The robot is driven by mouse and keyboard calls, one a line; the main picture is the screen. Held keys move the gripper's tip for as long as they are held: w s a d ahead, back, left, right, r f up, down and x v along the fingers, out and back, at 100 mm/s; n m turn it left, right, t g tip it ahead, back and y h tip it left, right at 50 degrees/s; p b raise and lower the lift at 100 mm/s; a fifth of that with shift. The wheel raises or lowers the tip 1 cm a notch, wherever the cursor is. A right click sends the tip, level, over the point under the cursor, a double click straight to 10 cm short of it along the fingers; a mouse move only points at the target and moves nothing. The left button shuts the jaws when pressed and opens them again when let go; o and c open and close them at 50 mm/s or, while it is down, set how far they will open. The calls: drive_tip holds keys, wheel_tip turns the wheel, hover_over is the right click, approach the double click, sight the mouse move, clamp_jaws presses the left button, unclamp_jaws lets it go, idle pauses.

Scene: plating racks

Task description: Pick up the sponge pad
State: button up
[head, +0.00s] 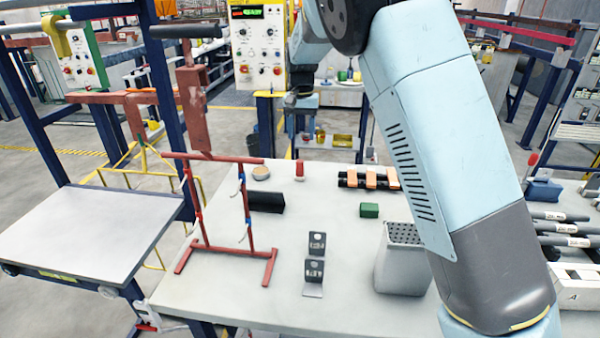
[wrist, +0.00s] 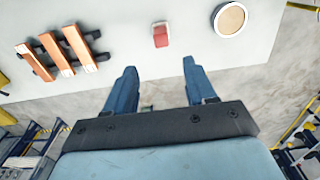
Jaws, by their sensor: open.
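A small green block (head: 369,210), which looks like the sponge pad, lies on the white table (head: 235,300), right of its middle in the head view. It does not show in the wrist view. My gripper (wrist: 157,70) has its two blue fingers spread, with nothing between them. In the head view my gripper (head: 303,100) hangs past the table's far edge, well away from the green block and partly hard to make out. In the wrist view the fingers point toward the table edge, with floor below them.
Near the far edge are a round tan disc (head: 261,173), a red piece (head: 299,171) and orange blocks on black bars (head: 368,180). A red rack (head: 247,215), black block (head: 267,202), grey brackets (head: 315,265) and grey perforated holder (head: 402,265) stand on the table.

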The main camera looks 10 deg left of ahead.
sight(300, 160)
wheel_tip(300, 160, down, 8)
drive_tip(key=shift+r, duration=0.15)
drive_tip(key=shift+s+a+f, duration=0.1)
drive_tip(key=shift+f, duration=1.2)
drive_tip(key=shift+s+a+f, duration=0.1)
drive_tip(key=shift+f, duration=1.15)
clamp_jaws()
